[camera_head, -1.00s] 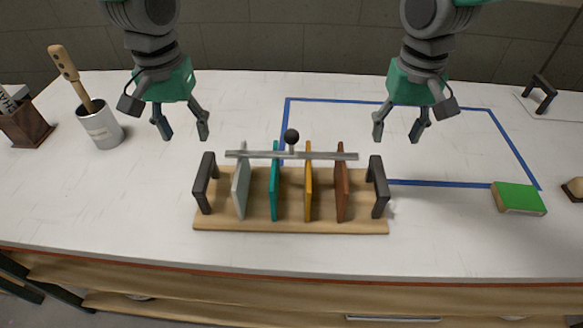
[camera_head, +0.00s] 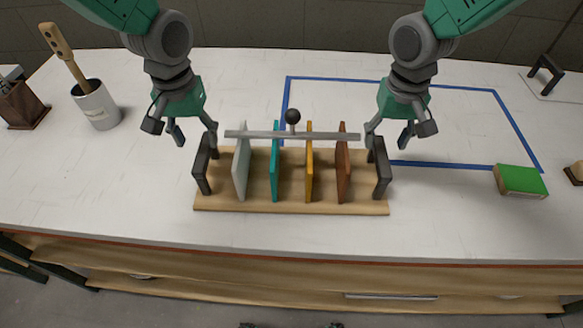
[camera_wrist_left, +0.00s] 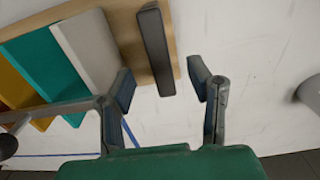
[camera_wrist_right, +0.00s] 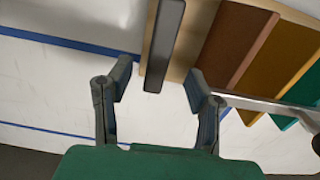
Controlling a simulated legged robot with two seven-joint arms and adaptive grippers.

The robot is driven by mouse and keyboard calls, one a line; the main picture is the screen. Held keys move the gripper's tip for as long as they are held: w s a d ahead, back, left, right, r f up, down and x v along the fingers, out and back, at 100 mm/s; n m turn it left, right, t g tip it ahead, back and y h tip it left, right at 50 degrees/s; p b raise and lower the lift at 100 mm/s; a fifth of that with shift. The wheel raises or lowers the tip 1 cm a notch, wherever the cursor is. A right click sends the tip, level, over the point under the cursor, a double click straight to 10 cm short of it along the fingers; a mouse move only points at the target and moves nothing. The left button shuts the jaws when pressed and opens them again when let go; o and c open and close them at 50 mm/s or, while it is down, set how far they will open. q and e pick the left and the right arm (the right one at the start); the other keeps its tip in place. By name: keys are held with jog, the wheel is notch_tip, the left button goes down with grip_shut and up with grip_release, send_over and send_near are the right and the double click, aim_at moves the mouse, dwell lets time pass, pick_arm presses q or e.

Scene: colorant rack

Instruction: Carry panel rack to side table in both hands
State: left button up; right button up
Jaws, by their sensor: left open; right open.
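The panel rack (camera_head: 290,207) is a wooden base on the table, with a black handle at each end and several coloured panels standing under a grey bar with a black knob. My left gripper (camera_head: 195,133) is open at the rack's left handle (camera_head: 202,165). In the left wrist view that handle (camera_wrist_left: 155,50) lies between and just beyond the open fingers (camera_wrist_left: 165,85). My right gripper (camera_head: 388,135) is open at the right handle (camera_head: 381,168). In the right wrist view the handle (camera_wrist_right: 163,45) stands between and just beyond the open fingers (camera_wrist_right: 158,82). No side table can be made out.
A blue tape outline (camera_head: 400,82) marks the table behind the rack. A green-topped block (camera_head: 520,181) lies at the right. A metal cup with a wooden-handled tool (camera_head: 97,105) and a brown holder (camera_head: 20,108) stand at the left. The white tabletop (camera_head: 120,200) is otherwise largely clear.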

aim_at(202, 152)
pick_arm(q)
notch_tip(202, 152, down, 4)
jog(key=shift+f, duration=0.2)
pick_arm(e)
notch_tip(202, 152, down, 4)
jog(key=shift+f, duration=0.2)
pick_arm(q)
jog(key=shift+d+f, duration=0.15)
jog(key=shift+f, duration=0.45)
pick_arm(e)
jog(key=shift+d+f, duration=0.15)
jog(key=shift+f, duration=0.5)
pick_arm(q)
grip_shut()
pick_arm(e)
grip_shut()
